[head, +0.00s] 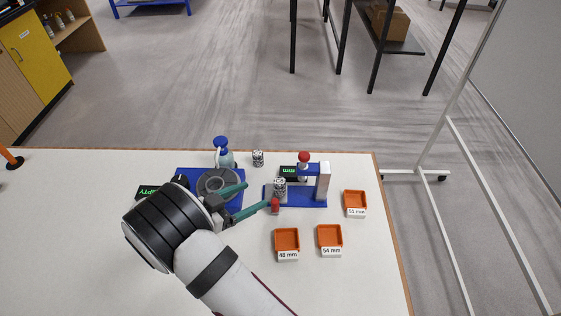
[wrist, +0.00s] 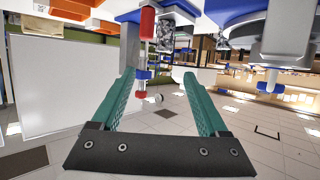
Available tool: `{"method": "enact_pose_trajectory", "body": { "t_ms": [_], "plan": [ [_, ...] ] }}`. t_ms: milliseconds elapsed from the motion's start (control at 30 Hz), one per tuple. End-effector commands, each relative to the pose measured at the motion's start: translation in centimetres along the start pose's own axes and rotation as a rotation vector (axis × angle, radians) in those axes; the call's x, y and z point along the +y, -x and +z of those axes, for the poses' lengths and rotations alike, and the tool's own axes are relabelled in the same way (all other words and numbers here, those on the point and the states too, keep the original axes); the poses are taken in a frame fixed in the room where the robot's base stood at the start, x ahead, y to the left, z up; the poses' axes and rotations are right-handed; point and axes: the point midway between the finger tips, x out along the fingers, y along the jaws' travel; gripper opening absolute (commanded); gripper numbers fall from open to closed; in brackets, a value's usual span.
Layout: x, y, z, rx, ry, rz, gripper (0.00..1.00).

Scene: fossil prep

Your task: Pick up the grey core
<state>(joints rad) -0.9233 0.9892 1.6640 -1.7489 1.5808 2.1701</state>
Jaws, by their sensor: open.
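Two grey speckled cores show in the head view. One core (head: 280,186) stands on the blue gauge stand (head: 310,203), beside a red part (head: 275,206). The other core (head: 258,158) stands alone on the table farther back. I cannot tell which one the task means. My gripper (head: 259,194) is open and empty, its teal fingers spread left of the gauge stand and pointing toward it. In the wrist view my gripper (wrist: 158,74) has nothing between its fingers, and a speckled core (wrist: 166,32) shows beyond the fingertips, next to a red cylinder (wrist: 147,22).
Orange trays labelled 48 mm (head: 287,230), 54 mm (head: 330,226) and 51 mm (head: 355,191) are at the right. The table's left side is mostly clear.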

Motion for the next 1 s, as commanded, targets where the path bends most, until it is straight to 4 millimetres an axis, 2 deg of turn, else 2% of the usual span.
{"method": "enact_pose_trajectory", "body": {
  "t_ms": [300, 467, 700, 800, 967, 1000],
  "plan": [
    [0.0, -8.3, 0.2, 0.002, -0.005, 0.0, 0.77],
    [-0.1, -10.4, 0.2, 0.002, -0.004, -0.002, 0.77],
    [-0.7, -14.8, 1.0, 0.002, -0.004, 0.0, 0.77],
    [-0.7, -15.5, 0.9, 0.002, -0.004, -0.002, 0.77],
    [-0.7, -15.5, 0.9, 0.001, -0.004, -0.003, 0.77],
    [-0.7, -15.5, 0.9, 0.001, -0.004, -0.003, 0.72]
  ]
}}
